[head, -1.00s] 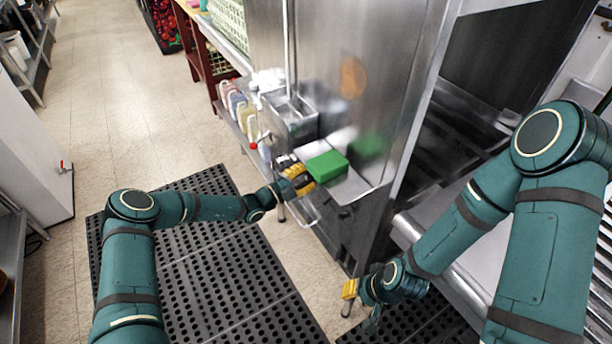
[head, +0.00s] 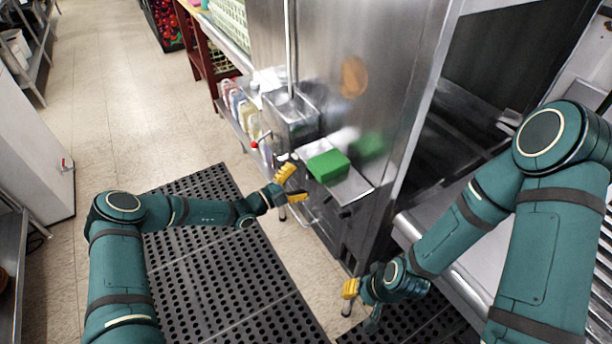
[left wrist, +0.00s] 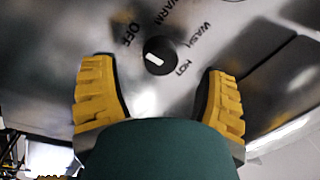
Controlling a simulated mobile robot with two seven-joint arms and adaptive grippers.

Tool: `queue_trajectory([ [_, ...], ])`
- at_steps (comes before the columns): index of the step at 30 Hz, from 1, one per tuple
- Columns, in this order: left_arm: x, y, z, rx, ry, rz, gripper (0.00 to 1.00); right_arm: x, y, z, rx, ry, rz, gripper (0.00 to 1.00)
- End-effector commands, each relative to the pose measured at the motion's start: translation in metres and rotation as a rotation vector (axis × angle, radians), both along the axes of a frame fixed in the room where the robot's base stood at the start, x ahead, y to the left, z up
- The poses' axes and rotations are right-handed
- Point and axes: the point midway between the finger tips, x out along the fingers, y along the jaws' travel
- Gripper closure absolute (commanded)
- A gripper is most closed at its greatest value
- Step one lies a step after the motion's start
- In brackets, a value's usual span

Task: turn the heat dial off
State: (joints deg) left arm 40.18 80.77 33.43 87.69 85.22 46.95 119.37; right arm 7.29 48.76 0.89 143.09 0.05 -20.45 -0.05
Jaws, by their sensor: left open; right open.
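The heat dial (left wrist: 160,55) is a round black knob with a white mark on a steel panel in the left wrist view. Labels OFF, WARM, WASH and HOT curve around it. The white mark lies left of the knob's centre, below the OFF label; I cannot tell which end is the pointer. My left gripper (left wrist: 160,68) is open, its yellow fingers on either side of the dial and apart from it. In the head view, my left gripper (head: 297,183) is in front of the steel machine; I cannot make out the dial there. My right gripper (head: 350,290) is open and empty.
A green block (head: 328,166) sits on a small steel shelf (head: 357,187) right of my left gripper. A steel box (head: 290,115) is fixed to the machine above. Several bottles (head: 238,108) stand on a shelf behind. The black floor mat (head: 225,270) is clear.

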Motion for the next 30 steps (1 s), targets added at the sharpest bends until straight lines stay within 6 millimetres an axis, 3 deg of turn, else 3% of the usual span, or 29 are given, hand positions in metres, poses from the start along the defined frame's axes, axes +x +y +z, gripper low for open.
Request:
queue_trajectory([
  [6, -0.029, 0.037, -0.004, 0.002, -0.001, 0.002, 0.26, 0.000, 0.000, 0.000, 0.000, 0.000, 0.000, 0.66],
  [12, -0.047, 0.059, -0.007, 0.001, -0.001, 0.002, 0.26, 0.000, 0.000, 0.000, 0.000, 0.000, 0.000, 0.66],
  [30, -0.054, 0.066, -0.008, 0.000, -0.001, 0.001, 0.26, 0.000, 0.000, 0.000, 0.000, 0.000, 0.000, 0.66],
])
